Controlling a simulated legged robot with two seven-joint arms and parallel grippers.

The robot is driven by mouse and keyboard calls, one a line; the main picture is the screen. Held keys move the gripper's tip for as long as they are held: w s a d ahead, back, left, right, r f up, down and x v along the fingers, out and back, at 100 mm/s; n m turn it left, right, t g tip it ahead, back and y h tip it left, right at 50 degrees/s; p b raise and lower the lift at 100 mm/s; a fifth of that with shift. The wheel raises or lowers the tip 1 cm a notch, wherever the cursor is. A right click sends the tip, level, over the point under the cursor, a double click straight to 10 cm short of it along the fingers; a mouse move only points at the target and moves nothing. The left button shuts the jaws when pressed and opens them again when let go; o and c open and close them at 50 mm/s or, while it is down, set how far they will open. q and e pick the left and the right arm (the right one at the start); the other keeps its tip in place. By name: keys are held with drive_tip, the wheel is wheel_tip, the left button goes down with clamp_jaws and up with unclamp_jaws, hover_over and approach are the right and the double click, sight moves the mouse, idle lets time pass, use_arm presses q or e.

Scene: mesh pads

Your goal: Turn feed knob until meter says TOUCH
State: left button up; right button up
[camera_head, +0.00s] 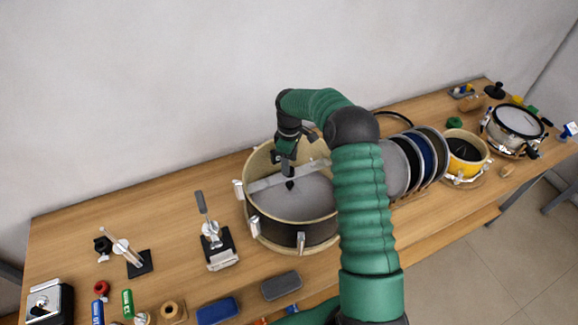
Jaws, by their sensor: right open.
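A large drum shell (268,233) with a pale rim and metal lugs stands on the bench, and a grey metal bar (262,183) spans its open top. A small black knob-like part (290,185) shows at the bar; I cannot tell for sure that it is the feed knob. My right gripper (287,172) points down just above this part, open; contact cannot be made out. My right arm hides the drum's right side. A boxed instrument with a pale face (45,301), possibly the meter, sits at the lower left; its reading is illegible. My left gripper is not in view.
A rack of round discs (410,160), a yellow drum (466,160) and a white-topped drum (518,122) stand to the right. Left of the big drum are a small stand (217,245) and another stand (136,262). Blue (217,311) and grey (281,286) pads lie in front.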

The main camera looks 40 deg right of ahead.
sight(291, 169)
drive_tip(key=f, duration=0.3)
drive_tip(key=shift+d+f, duration=0.3)
drive_tip(key=shift+f, duration=0.05)
drive_tip(key=shift+a+r, duration=0.1)
drive_tip(key=shift+a, duration=0.25)
drive_tip(key=shift+c, duration=1.3)
drive_tip(key=shift+s, duration=0.1)
clamp_jaws()
